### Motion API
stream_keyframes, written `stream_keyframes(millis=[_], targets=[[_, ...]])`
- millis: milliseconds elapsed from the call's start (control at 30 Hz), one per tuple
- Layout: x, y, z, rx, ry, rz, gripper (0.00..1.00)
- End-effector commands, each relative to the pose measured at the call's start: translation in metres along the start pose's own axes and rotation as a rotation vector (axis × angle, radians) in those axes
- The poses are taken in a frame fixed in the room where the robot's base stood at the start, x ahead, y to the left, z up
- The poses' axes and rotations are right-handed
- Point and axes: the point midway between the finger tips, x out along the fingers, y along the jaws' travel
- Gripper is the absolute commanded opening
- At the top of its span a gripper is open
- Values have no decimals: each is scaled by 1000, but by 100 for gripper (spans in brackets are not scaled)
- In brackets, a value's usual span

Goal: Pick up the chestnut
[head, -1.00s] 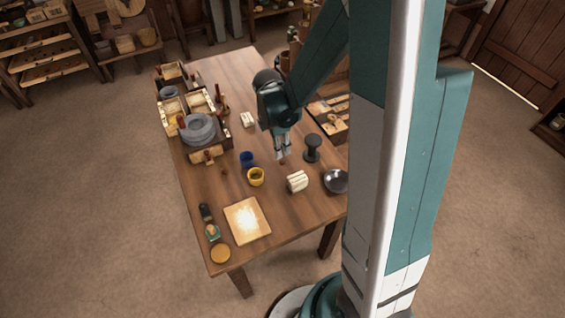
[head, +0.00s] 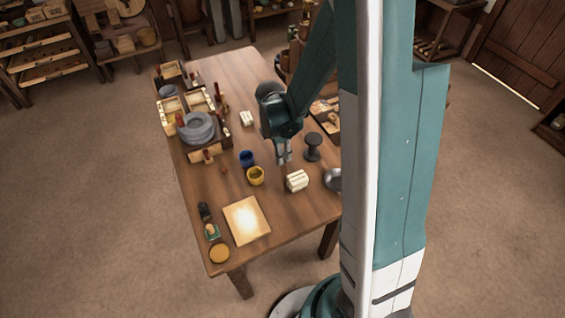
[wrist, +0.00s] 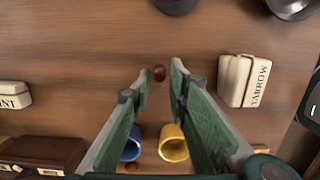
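The chestnut (wrist: 159,72) is a small, round, dark brown thing on the wooden table. I cannot tell how far the tips are above the table.
Near my gripper are a yellow cup (wrist: 173,145), a blue cup (wrist: 132,147), a cream YARROW packet (wrist: 244,80), a dark spool-shaped stand (head: 313,147) and a metal bowl (wrist: 292,6). A small brown object (head: 224,170) lies left of the cups. Crates and a grey quern (head: 197,128) fill the table's left side.

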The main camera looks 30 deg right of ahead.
Motion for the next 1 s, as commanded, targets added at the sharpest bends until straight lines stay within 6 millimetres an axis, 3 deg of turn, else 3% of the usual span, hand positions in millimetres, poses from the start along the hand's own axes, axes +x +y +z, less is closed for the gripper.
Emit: stream_keyframes(millis=[233,867,933,1000], targets=[[20,0,0,0,0,0,18],[21,0,0,0,0,0,18],[21,0,0,0,0,0,9],[21,0,0,0,0,0,9]])
